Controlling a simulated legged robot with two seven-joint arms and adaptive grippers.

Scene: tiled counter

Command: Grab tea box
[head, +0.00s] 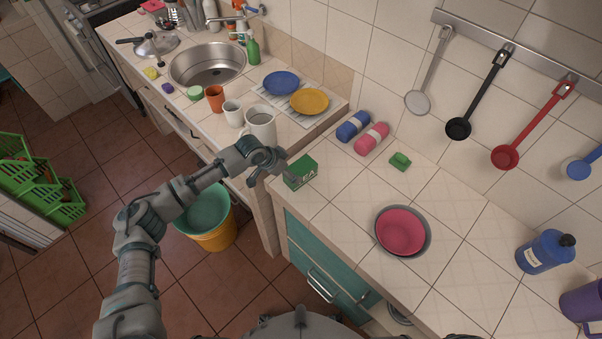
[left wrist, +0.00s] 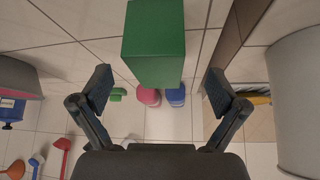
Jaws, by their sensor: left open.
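The tea box, a small green box (head: 300,172), stands on the tiled counter near its front left corner. My left gripper (head: 272,163) is just left of it in the head view. In the left wrist view the green box (left wrist: 154,45) is at the top middle, between the lines of the two fingers. The left gripper (left wrist: 158,74) is open, with one finger to each side and visible space between each finger and the box. Nothing is held. My right gripper is not in view.
A light mug (head: 261,124) stands close behind the left gripper. A pink bowl (head: 401,231) sits to the right. Counter between box and bowl is clear.

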